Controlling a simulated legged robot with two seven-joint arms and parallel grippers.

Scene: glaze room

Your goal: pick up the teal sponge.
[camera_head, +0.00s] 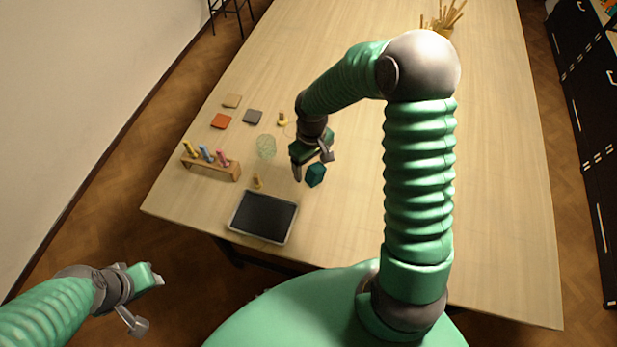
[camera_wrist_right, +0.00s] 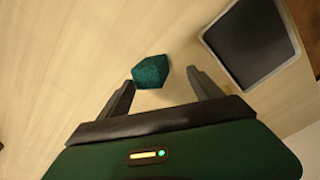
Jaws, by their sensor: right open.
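The teal sponge (camera_head: 316,175) is a small dark teal block on the pale wooden table, just beside my right gripper (camera_head: 309,168) in the head view. In the right wrist view the sponge (camera_wrist_right: 151,72) shows between and slightly beyond the tips of the two open fingers, nearer the left finger. The right gripper is open and empty, and I cannot tell whether a finger touches the sponge. My left gripper (camera_head: 158,279) is low at the left, off the table and away from the sponge; its jaw opening is unclear.
A dark tray (camera_head: 233,222) with a pale rim lies near the table's front edge, and also shows in the wrist view (camera_wrist_right: 215,57). A wooden rack (camera_head: 211,168) with coloured tools, flat tiles (camera_head: 221,121) and a pale green mesh-like item (camera_head: 266,146) lie left of my right gripper.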

